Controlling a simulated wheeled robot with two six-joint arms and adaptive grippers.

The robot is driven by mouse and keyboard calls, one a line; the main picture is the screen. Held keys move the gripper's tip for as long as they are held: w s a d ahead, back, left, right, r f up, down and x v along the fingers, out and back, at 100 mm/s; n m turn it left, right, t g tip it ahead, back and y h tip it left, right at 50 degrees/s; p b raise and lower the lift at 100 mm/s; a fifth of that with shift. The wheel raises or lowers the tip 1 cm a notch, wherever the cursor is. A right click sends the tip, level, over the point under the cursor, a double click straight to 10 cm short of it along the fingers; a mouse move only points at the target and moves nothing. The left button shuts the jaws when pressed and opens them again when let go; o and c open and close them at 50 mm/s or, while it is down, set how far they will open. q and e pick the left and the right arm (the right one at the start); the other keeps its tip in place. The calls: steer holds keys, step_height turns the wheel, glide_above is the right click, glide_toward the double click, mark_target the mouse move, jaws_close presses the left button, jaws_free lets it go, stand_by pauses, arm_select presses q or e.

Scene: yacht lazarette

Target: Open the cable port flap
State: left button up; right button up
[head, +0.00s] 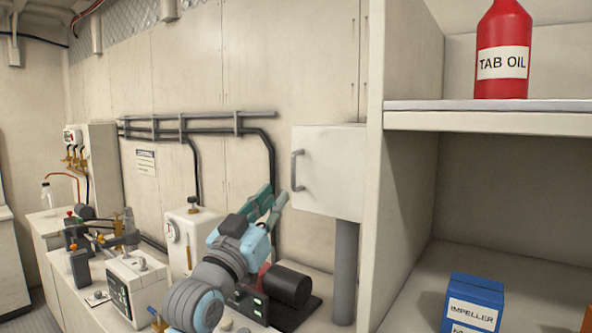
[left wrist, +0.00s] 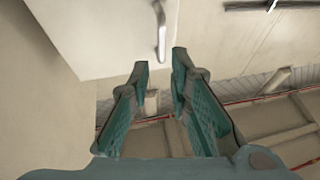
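The cable port flap (head: 335,172) is a pale, box-like panel on the wall beside the shelf unit, above a thick grey pipe. It looks closed. Its grey bar handle (head: 296,170) runs upright along the left edge. In the left wrist view the flap (left wrist: 95,35) fills the upper left, and the handle (left wrist: 160,30) hangs just beyond the fingertips. My left gripper (head: 273,197) is open and empty, below and left of the handle in the head view, apart from it. In the left wrist view the gripper (left wrist: 159,62) has a clear gap between its fingers. My right gripper is out of view.
The shelf unit (head: 405,190) stands close on the right, with a red TAB OIL bottle (head: 503,62) and a blue IMPELLER box (head: 473,303). A black cylindrical motor (head: 288,286) and a white gauge tank (head: 190,243) stand near my left arm. Black pipes (head: 200,126) run along the wall.

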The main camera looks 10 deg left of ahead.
mark_target(292, 174)
arm_select(q)
steer(key=x, duration=0.5)
steer(key=shift+s+r+p, duration=0.15)
steer(key=shift+r+p, duration=0.2)
steer(key=x, duration=0.3)
steer(key=f+x, duration=0.1)
steer(key=x, duration=0.1)
steer(key=shift+w+a+r+p, duration=0.1)
steer(key=shift+w+p, duration=0.3)
steer(key=shift+w, duration=0.15)
steer(key=shift+s+r, duration=0.15)
steer(key=shift+s, duration=0.05)
steer(key=shift+w, duration=0.1)
jaws_close()
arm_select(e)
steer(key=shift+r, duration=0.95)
